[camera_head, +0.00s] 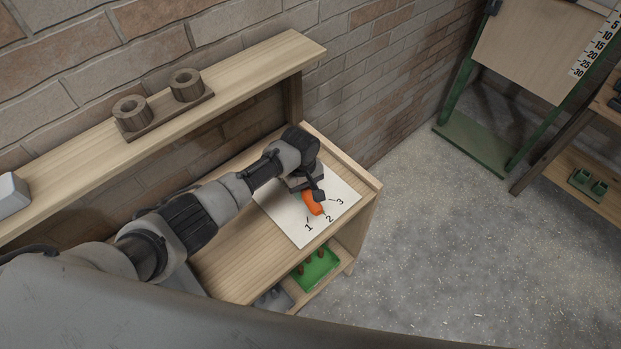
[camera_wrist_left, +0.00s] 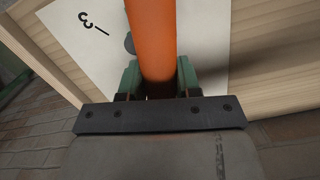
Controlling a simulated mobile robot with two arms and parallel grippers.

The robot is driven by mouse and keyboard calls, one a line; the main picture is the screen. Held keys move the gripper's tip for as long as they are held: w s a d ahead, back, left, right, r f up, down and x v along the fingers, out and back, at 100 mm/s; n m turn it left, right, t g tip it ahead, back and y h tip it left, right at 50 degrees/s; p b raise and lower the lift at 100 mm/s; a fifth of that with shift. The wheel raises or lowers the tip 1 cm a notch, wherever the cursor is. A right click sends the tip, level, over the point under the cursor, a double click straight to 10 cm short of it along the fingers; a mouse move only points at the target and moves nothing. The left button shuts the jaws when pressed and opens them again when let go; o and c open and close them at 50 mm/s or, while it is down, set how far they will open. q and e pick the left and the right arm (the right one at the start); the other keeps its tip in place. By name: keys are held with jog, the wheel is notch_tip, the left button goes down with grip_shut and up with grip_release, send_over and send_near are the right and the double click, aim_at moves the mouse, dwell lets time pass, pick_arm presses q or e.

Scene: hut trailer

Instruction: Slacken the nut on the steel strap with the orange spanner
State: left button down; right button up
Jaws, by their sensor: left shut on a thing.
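The orange spanner (camera_head: 313,206) is over a white sheet marked 1, 2 and 3 on the wooden bench. Its visible orange end lies close to the mark 2. My left gripper (camera_head: 316,193) is shut on the spanner. In the left wrist view the orange handle (camera_wrist_left: 152,40) runs up between the two greenish fingers. A small dark grey rounded part (camera_wrist_left: 129,43) shows beside the handle; I cannot tell what it is. I cannot make out the nut or the steel strap; my gripper and the spanner cover part of the sheet. My right gripper is not in view.
A wooden shelf (camera_head: 240,62) runs above the bench along the brick wall, bearing a block with two cylinders (camera_head: 131,110). A green tray (camera_head: 318,270) sits below the benchtop. A green-framed stand (camera_head: 470,140) is at the right. Floor between is clear.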

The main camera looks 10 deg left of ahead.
pick_arm(q)
jog(key=shift+s+a+r+m+p, duration=0.35)
jog(key=shift+s+a+m+p, duration=0.25)
jog(key=a+m, duration=0.1)
jog(key=s+a+m, duration=0.1)
jog(key=m, duration=0.1)
jog(key=a+m, duration=0.1)
jog(key=a, duration=0.1)
jog(key=shift+s+a+f+b, duration=0.1)
jog(key=shift+s+f+b, duration=0.2)
jog(key=shift+s+b, duration=0.1)
jog(key=a+m, duration=0.4)
jog(key=a+m+y, duration=0.1)
jog(key=a+m, duration=0.1)
jog(key=shift+w+a, duration=0.1)
jog(key=shift+w, duration=0.15)
jog(key=shift+f, duration=0.45)
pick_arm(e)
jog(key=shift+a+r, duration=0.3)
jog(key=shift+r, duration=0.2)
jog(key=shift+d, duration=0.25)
